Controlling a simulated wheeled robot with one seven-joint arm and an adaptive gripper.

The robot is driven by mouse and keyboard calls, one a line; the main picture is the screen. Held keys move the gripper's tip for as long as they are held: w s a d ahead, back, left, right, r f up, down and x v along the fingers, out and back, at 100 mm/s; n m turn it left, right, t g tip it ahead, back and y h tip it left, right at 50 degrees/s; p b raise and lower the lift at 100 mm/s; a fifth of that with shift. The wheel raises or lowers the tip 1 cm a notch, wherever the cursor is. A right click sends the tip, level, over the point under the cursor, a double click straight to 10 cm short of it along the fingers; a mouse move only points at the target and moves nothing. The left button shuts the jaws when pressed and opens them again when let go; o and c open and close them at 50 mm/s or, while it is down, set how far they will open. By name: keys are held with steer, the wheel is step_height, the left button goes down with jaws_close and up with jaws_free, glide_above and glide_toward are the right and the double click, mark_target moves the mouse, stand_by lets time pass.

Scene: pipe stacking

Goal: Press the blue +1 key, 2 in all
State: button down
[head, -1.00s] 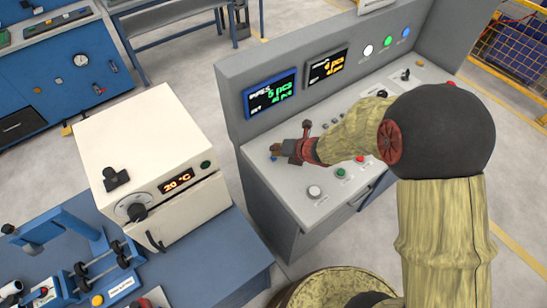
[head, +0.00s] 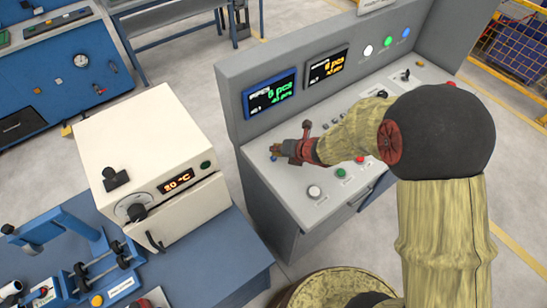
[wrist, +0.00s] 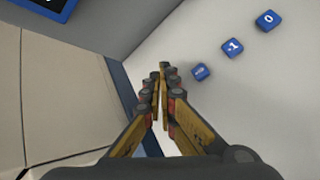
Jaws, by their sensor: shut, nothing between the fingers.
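My gripper (head: 277,150) is shut and empty, its fingertips low over the left end of the grey console's sloping key panel. It also shows in the wrist view (wrist: 163,75), fingers together. A small blue key (head: 275,158) shows beside the fingertips in the head view. In the wrist view a row of blue keys runs up to the right: one with a label too small to read (wrist: 200,72), one that looks like -1 (wrist: 232,47), and 0 (wrist: 267,20). I see no key clearly marked +1; the fingertips may hide one. Contact cannot be told.
The console (head: 232,100) has a green-digit display (head: 270,94) and an orange-digit display (head: 327,67). A white button (head: 314,192), green button (head: 341,173) and red button (head: 360,159) sit on its panel. A cream oven (head: 130,130) stands to the left.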

mark_target(276, 157)
steer(key=shift+f, duration=0.15)
steer(key=shift+f+b, duration=0.25)
steer(key=shift+b, duration=0.2)
steer(key=shift+f+b, duration=0.4)
steer(key=shift+b, duration=0.05)
stand_by(0.4)
steer(key=shift+r, duration=0.15)
stand_by(0.3)
steer(key=shift+r+p, duration=0.65)
steer(key=shift+r, duration=0.05)
steer(key=shift+r+p, duration=1.95)
steer(key=shift+r, duration=0.55)
